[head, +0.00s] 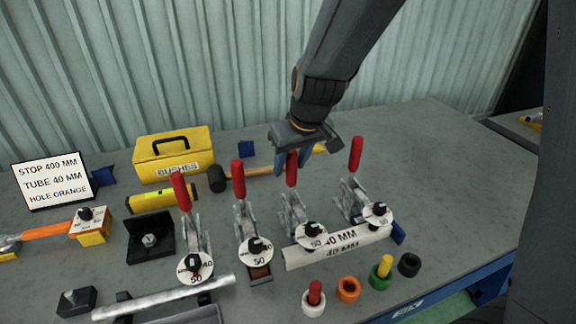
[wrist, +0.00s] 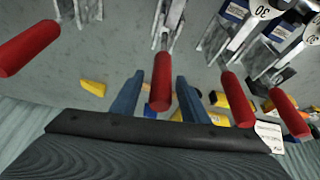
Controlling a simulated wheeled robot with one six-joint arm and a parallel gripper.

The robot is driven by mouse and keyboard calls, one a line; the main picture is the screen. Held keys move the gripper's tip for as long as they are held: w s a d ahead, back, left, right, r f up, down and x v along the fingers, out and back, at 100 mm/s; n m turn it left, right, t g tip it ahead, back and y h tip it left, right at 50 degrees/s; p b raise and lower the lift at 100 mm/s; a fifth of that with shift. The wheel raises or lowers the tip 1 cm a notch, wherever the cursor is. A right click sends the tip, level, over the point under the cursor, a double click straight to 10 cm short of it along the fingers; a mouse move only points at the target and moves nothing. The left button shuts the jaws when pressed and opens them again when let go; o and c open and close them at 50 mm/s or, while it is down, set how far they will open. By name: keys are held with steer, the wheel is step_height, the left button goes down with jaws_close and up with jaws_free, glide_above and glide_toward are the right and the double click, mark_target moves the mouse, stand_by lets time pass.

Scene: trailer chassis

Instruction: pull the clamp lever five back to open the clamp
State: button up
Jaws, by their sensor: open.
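Several toggle clamps stand in a row on the bench, each with a red lever handle pointing up. No lever number is readable, so I cannot tell by label which is five. My gripper (head: 292,160) is open, with its blue fingers at the top of the third lever from the left (head: 291,172). In the wrist view that red lever (wrist: 161,84) stands between the two open fingers (wrist: 159,78), with a gap showing on each side. The other levers are the leftmost (head: 181,192), the second (head: 238,178) and the rightmost (head: 355,154).
A white tube marked 40 MM (head: 340,246) lies under the two right clamps. A yellow BUSHES box (head: 172,158), a mallet (head: 217,179) and a sign (head: 52,180) stand behind and left. Coloured bushes (head: 348,290) sit at the front.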

steer(key=shift+x, duration=1)
jaws_close()
